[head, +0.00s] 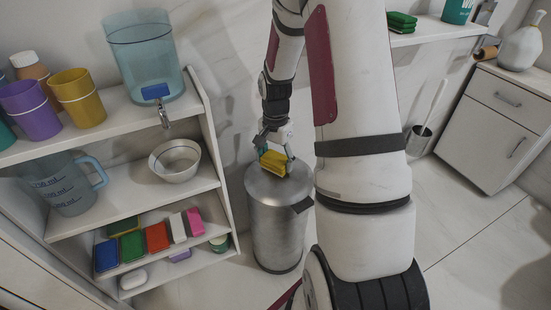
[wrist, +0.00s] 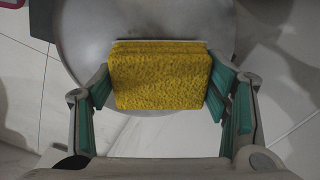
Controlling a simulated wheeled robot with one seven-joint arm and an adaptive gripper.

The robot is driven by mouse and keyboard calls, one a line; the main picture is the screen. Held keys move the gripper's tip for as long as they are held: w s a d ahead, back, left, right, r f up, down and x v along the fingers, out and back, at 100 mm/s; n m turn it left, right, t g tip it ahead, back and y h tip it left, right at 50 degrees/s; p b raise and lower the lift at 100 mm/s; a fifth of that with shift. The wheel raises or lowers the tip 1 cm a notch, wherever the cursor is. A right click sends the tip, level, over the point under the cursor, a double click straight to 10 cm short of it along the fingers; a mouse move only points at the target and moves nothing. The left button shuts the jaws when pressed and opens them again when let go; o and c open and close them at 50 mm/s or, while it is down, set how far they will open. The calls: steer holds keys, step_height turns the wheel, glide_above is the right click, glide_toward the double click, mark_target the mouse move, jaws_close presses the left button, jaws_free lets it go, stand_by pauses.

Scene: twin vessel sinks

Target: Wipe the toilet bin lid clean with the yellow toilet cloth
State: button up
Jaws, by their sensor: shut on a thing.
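The toilet bin is a metal cylinder standing on the floor, with a round grey lid (head: 277,182) on top. My gripper (head: 274,158) is over the lid and shut on the yellow cloth (head: 273,163), a thick sponge-like block. In the wrist view the yellow cloth (wrist: 162,78) sits between the two teal-padded fingers (wrist: 160,95), over the lid (wrist: 90,50). The cloth appears to be at or just above the lid surface; whether it touches cannot be told. Part of the lid is hidden under the cloth.
A white shelf unit (head: 215,185) stands left of the bin, holding cups, a water dispenser (head: 146,62), a bowl (head: 175,160), a jug (head: 68,185) and several coloured sponges (head: 157,237). A toilet brush (head: 420,132) and white cabinet (head: 490,125) are at right. Floor between is clear.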

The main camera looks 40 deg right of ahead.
mark_target(284, 166)
steer(key=shift+s, duration=0.1)
steer(key=shift+s+a+r, duration=0.1)
steer(key=shift+s+a, duration=0.05)
steer(key=shift+s, duration=0.8)
steer(key=shift+s+a+r, duration=0.1)
steer(key=shift+s, duration=0.8)
steer(key=shift+f, duration=0.15)
steer(key=shift+f, duration=0.15)
steer(key=shift+w+d, duration=0.1)
steer(key=shift+w, duration=0.9)
steer(key=shift+c, duration=0.4)
steer(key=shift+w+d+f, duration=0.1)
steer(key=shift+w+f, duration=0.1)
steer(key=shift+w, duration=0.75)
steer(key=c, duration=0.3)
steer(key=shift+c, duration=0.2)
steer(key=shift+r, duration=0.1)
steer(key=shift+r+p, duration=4.4)
steer(key=shift+r, duration=0.95)
